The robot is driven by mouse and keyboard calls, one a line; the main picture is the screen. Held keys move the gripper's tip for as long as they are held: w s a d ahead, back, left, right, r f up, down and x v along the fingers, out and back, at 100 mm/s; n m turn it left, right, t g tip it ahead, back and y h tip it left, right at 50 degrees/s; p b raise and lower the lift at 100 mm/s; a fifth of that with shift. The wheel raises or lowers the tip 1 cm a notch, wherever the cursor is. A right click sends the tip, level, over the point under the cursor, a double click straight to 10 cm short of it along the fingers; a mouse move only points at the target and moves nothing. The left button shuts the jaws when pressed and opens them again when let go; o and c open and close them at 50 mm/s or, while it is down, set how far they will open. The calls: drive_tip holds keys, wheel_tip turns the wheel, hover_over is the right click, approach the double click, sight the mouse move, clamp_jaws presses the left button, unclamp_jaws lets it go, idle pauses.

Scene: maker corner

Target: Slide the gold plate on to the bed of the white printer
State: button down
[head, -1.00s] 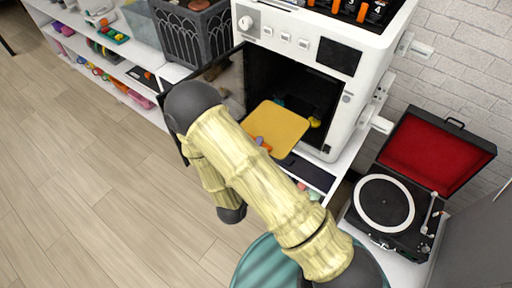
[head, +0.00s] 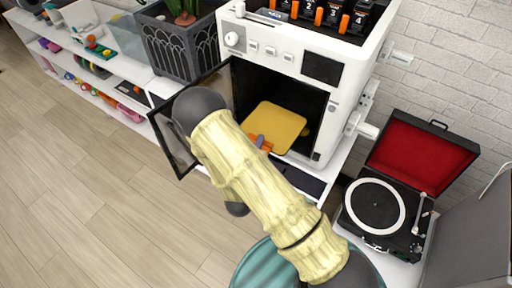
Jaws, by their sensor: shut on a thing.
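The gold plate (head: 277,125) is a flat square sheet with rounded corners. It lies level inside the open front of the white printer (head: 288,61), mostly within the dark chamber. My gripper (head: 260,145), with orange showing at its fingers, is shut on the plate's near edge. My arm hides part of the gripper and the plate's near left side. The bed under the plate is hidden, so I cannot tell whether the plate touches it.
The printer's dark glass door (head: 176,143) stands open on the left, close to my arm. An open record player (head: 385,207) with a red-lined lid stands at right. A dark planter (head: 184,45) is left of the printer. A teal round object (head: 262,268) is below my arm.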

sight(275, 125)
drive_tip(key=shift+w+d+p, duration=0.4)
drive_tip(key=shift+w+d, duration=0.6)
drive_tip(key=shift+w, duration=0.4)
drive_tip(key=shift+w+d+p, duration=0.4)
drive_tip(key=shift+w+d, duration=0.6)
drive_tip(key=shift+w, duration=0.4)
drive_tip(key=shift+w+d+p, duration=0.4)
drive_tip(key=shift+w+d, duration=0.6)
drive_tip(key=shift+w, duration=0.4)
drive_tip(key=shift+w+d+p, duration=0.15)
drive_tip(key=shift+w+d, duration=0.7)
drive_tip(key=shift+w, duration=0.3)
drive_tip(key=shift+w+d+p, duration=0.1)
drive_tip(key=shift+w+d, duration=0.7)
drive_tip(key=shift+w, duration=0.35)
drive_tip(key=shift+w+d+p, duration=0.15)
drive_tip(key=shift+w+d, duration=0.7)
drive_tip(key=shift+w, duration=0.3)
drive_tip(key=shift+f+b, duration=1.3)
drive_tip(key=shift+c, duration=0.2)
unclamp_jaws()
drive_tip(key=shift+f+b, duration=0.65)
drive_tip(key=shift+s+a+f, duration=0.1)
drive_tip(key=shift+s+a, duration=0.65)
drive_tip(key=shift+s, duration=0.35)
drive_tip(key=shift+s+a, duration=0.75)
drive_tip(key=shift+s, duration=0.3)
